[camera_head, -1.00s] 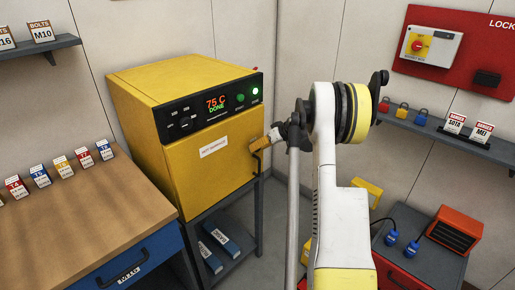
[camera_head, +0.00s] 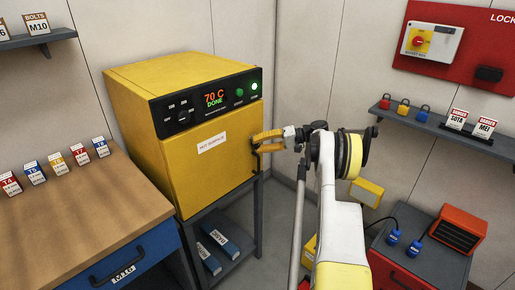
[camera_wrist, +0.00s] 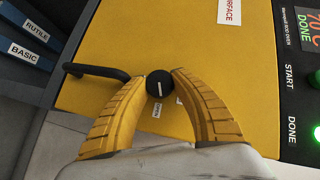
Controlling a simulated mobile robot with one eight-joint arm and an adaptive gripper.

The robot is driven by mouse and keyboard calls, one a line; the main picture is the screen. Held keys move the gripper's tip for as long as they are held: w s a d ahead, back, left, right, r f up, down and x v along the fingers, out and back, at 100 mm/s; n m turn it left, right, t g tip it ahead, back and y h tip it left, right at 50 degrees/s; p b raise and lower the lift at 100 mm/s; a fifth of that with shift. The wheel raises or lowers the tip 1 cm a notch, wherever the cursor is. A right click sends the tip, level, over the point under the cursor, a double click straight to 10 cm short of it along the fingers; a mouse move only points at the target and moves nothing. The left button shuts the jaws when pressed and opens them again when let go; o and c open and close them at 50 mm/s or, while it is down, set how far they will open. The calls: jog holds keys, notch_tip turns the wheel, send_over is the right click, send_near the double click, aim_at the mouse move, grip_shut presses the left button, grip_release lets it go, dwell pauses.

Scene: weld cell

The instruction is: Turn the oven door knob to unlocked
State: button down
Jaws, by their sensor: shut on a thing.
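The yellow oven (camera_head: 212,150) stands against the back wall with its door shut. In the wrist view, the door knob (camera_wrist: 159,84) is small, round and black with a short white mark on its face. My gripper (camera_wrist: 160,80) has two yellow ribbed fingers, shut on the knob from both sides. In the head view my gripper (camera_head: 262,142) reaches the door's right edge, and the knob is hidden there. A small label (camera_wrist: 157,110) lies just below the knob in the wrist view; the mark appears to run roughly toward it. A black door handle (camera_wrist: 95,71) is left of the knob.
The oven's display (camera_head: 214,97) reads 70 C DONE, and a label on the door warns of a hot surface. The oven stand (camera_head: 225,228) holds blue boxes.

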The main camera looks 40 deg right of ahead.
jog(key=shift+m+t+y+b, duration=0.8)
jog(key=shift+m+y+b, duration=0.25)
jog(key=shift+m+y, duration=0.15)
jog(key=c, duration=1)
grip_release()
jog(key=shift+a, duration=0.1)
jog(key=shift+f, duration=0.1)
jog(key=v, duration=0.8)
